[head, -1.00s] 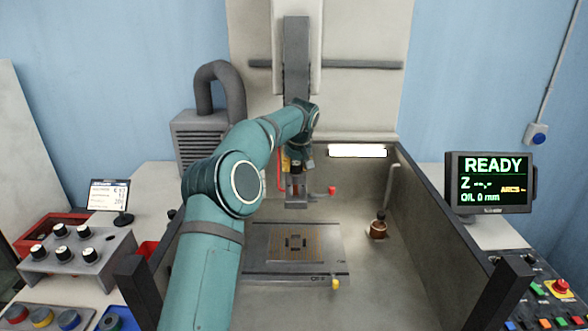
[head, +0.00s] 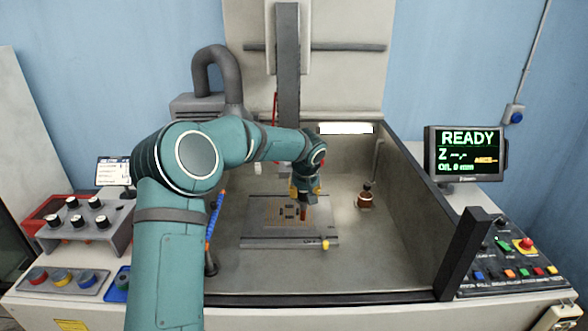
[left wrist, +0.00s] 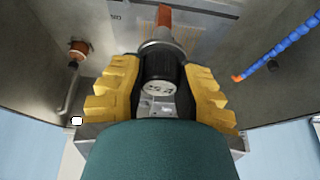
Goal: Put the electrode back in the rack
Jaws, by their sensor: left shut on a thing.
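My left gripper (head: 304,192) is low over the work plate in the tank. Its yellow fingers (left wrist: 160,85) are shut on the electrode's black holder (left wrist: 160,68), which has a pale marked top. The electrode's copper-coloured tip (head: 303,213) points down over the plate; it also shows in the left wrist view (left wrist: 164,16). I cannot tell whether the tip touches the plate. The rack (head: 115,232) seems to be the grey stand at the left, with several black, white-topped holders. My right gripper is not in view.
The slotted work plate (head: 255,212) lies on the tank floor. The tank's right wall (head: 415,205) is high. The monitor (head: 465,153) reads READY.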

